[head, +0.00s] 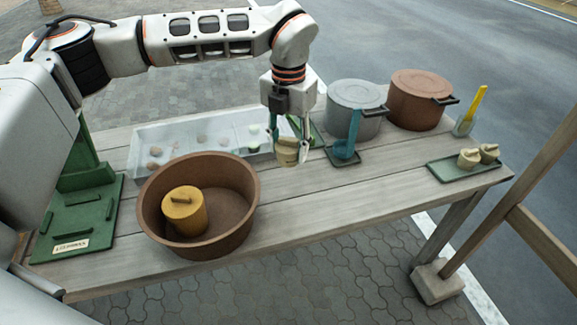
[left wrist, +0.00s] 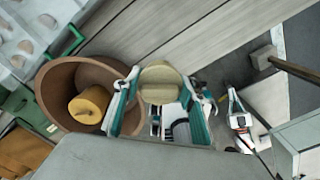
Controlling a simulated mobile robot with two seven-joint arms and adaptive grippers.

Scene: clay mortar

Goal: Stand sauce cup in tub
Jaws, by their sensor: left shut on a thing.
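My left gripper (head: 287,143) is shut on a beige sauce cup (head: 287,155) and holds it up over the middle of the table, right of the tub. The cup also shows between the teal fingers in the left wrist view (left wrist: 160,84). The tub (head: 246,222) is a wide, round brown bowl near the table's front edge; it also shows in the left wrist view (left wrist: 50,98). A yellow lidded pot (head: 185,212) stands inside it, left of centre, with bare floor to its right. My right gripper is not visible in the head view.
A pale compartment tray (head: 150,135) lies behind the tub. The table's front right is clear.

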